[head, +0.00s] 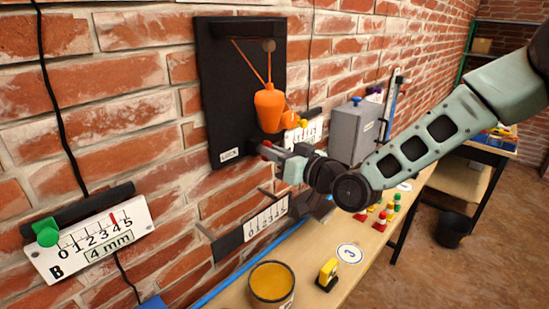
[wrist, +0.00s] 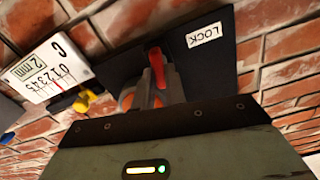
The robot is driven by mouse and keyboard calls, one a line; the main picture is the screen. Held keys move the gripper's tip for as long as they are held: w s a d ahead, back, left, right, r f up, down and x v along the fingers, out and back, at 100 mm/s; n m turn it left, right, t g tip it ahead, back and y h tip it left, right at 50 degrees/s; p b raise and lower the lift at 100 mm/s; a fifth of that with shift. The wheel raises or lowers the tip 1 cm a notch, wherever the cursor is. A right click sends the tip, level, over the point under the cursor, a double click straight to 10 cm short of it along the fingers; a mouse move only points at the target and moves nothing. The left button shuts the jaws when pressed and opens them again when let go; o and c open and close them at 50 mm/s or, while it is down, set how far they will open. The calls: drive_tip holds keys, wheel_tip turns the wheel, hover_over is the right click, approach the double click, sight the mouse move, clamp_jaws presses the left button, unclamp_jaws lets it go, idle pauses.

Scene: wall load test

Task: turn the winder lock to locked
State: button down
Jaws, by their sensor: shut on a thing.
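The winder lock's red lever (wrist: 156,66) is beside this label. My gripper (head: 275,152) is at the board's lower right, and in the wrist view its grey fingers are shut on the red lever. The red tip stands out beyond the fingers. The fingers hide the lever's base, so I cannot tell its exact turn.
Below are a workbench (head: 325,265), a yellow-topped tin (head: 272,283) and a grey box (head: 353,132). A black cable hangs at left.

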drive_tip(key=shift+w+d+f+m+b, duration=0.1)
drive_tip(key=shift+m+b, duration=1)
drive_tip(key=shift+m, duration=1.55)
drive_tip(key=shift+w+d+f+m+b, duration=0.1)
drive_tip(key=shift+m+b, duration=1.05)
drive_tip(key=shift+m, duration=1.45)
drive_tip(key=shift+f+m+b, duration=0.1)
drive_tip(key=shift+m+b, duration=1)
drive_tip(key=shift+m, duration=1.55)
drive_tip(key=c, duration=1.4)
unclamp_jaws()
drive_tip(key=shift+c, duration=0.2)
drive_tip(key=b+v, duration=0.3)
drive_tip(key=v, duration=1.4)
drive_tip(key=shift+s+b, duration=0.2)
drive_tip(key=shift+b, duration=0.2)
